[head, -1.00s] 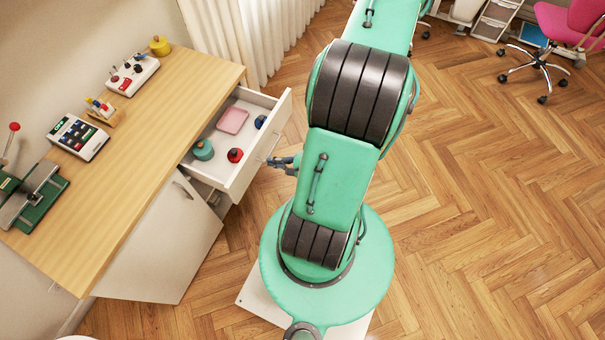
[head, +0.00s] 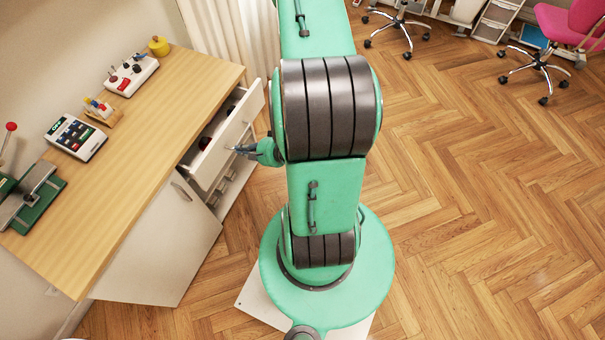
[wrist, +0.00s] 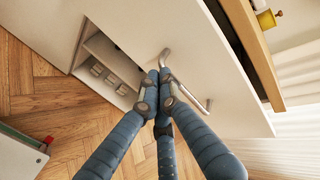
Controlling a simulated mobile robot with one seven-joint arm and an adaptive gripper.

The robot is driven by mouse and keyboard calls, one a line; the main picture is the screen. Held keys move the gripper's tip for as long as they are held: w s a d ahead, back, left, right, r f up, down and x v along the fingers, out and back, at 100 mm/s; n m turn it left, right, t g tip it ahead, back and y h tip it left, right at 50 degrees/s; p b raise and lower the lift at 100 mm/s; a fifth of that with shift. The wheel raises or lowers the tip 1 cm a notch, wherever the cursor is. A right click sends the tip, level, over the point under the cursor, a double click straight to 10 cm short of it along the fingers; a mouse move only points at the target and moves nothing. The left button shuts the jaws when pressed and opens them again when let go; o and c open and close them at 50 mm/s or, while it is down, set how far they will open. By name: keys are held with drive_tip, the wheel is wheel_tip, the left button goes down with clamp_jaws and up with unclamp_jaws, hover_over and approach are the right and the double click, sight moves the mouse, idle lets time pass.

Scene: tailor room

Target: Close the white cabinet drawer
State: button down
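The white cabinet drawer (head: 232,133) is partly open under the wooden worktop, with a narrow gap showing at its top. A dark red item shows inside; the rest of the contents are mostly hidden. In the wrist view, the drawer front (wrist: 190,30) fills the upper middle and carries a metal bar handle (wrist: 187,88). My gripper (head: 236,149) is at the outer face of the drawer. In the wrist view, its blue-grey fingers (wrist: 161,76) are drawn together beside one end of the handle. I cannot tell whether they touch the front.
The worktop (head: 160,120) holds a calculator-like device (head: 76,137), a control box (head: 132,74) and a yellow item (head: 159,46). A cabinet door (head: 165,245) stands below, left of the drawer. Open shelves (wrist: 105,65) show under the drawer.

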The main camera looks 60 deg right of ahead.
sight(227, 143)
drive_tip(key=shift+w, duration=4)
drive_tip(key=shift+s, duration=0.15)
drive_tip(key=shift+s+r, duration=0.25)
drive_tip(key=shift+s, duration=0.85)
drive_tip(key=p+v, duration=0.2)
drive_tip(key=v, duration=0.9)
drive_tip(key=shift+s+p, duration=0.3)
drive_tip(key=shift+f, duration=0.15)
